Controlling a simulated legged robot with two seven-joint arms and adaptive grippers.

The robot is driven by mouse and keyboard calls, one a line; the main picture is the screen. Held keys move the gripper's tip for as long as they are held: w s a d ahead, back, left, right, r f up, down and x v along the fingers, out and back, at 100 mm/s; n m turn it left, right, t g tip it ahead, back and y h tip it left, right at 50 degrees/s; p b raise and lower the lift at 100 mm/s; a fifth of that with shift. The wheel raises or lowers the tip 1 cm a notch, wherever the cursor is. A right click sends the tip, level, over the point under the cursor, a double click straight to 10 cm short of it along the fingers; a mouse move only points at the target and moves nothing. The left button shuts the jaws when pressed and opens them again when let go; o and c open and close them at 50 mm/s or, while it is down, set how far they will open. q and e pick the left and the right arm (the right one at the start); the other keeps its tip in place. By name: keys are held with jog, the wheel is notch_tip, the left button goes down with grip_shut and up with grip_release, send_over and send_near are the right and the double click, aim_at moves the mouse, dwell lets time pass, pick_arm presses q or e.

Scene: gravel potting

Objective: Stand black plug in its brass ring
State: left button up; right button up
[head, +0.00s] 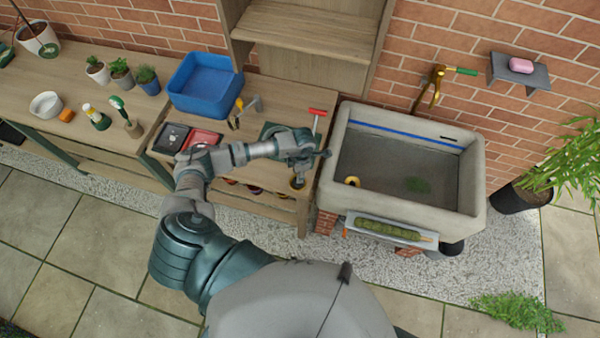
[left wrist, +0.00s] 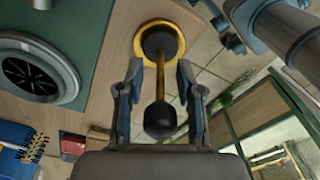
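The brass ring (left wrist: 139,42) lies flat on the wooden bench near its front right corner, and also shows in the head view (head: 298,187). The black plug (left wrist: 160,119) has a round black knob, a thin gold stem and a dark foot, which appears to sit inside the ring. The stem rises from the ring toward my wrist camera. My left gripper (left wrist: 160,68) is open above the ring, with one finger on each side of the stem and visible gaps. In the head view my left gripper (head: 300,170) hides most of the plug. My right gripper is not in view.
The stone sink (head: 478,190) stands just right of the bench, with a yellow ring (head: 352,181) inside. A red-handled tool (head: 317,113) lies behind my gripper. A blue basin (head: 205,85) and dark and red trays (head: 172,138) are farther left. A round grey fitting (left wrist: 70,75) is left of the ring.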

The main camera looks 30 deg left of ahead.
pick_arm(q)
jog(key=shift+a, duration=0.1)
jog(key=shift+w+r, duration=0.1)
jog(key=shift+r, duration=0.25)
notch_tip(320, 180, up, 11)
jog(key=b, duration=0.1)
jog(key=shift+w+d+r, duration=0.2)
jog(key=shift+w+d, duration=0.1)
